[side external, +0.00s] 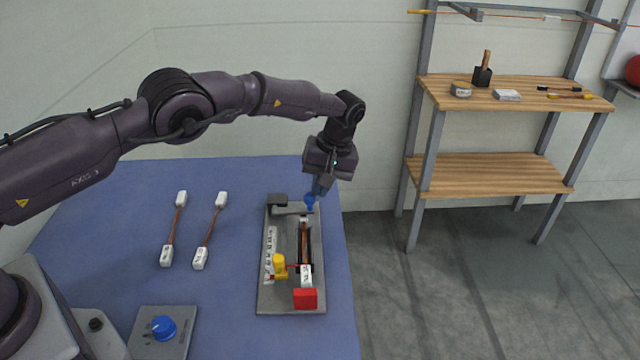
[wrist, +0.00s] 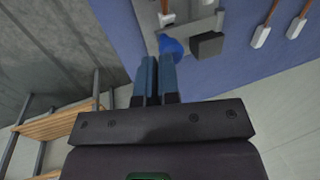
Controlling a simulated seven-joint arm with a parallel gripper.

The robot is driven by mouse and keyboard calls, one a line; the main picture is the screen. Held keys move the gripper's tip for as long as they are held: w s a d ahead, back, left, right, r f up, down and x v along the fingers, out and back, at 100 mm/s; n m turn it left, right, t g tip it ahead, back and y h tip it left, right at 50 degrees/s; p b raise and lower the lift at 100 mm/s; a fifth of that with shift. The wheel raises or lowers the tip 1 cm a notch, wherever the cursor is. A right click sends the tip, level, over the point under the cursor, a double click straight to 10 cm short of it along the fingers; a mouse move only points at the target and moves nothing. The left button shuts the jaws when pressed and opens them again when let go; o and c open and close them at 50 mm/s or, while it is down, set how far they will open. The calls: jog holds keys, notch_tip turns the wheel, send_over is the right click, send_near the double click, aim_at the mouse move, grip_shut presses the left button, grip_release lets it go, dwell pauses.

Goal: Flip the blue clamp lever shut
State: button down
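The blue clamp lever (side external: 310,201) stands up at the far end of the grey fixture plate (side external: 263,297). In the wrist view the lever (wrist: 172,46) shows just beyond my fingertips, nearer the right finger. My gripper (side external: 317,190) points down at the lever from above. In the wrist view my gripper (wrist: 157,58) has its two fingers close together, with only a thin gap and nothing seen between them. I cannot tell whether the fingertips touch the lever. A copper-coloured rod with white ends (side external: 305,240) lies in the fixture's slot.
The fixture also carries a yellow knob (side external: 279,264), a red block (side external: 305,298) and a dark block (side external: 278,199). Two white-ended rods (side external: 174,230) (side external: 210,232) lie left on the blue table (side external: 110,215). A blue dial (side external: 163,328) sits in front. A wooden shelf (side external: 490,175) stands right.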

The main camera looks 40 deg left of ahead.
jog(key=shift+s+f, duration=0.1)
jog(key=shift+f, duration=0.1)
jog(key=v, duration=0.8)
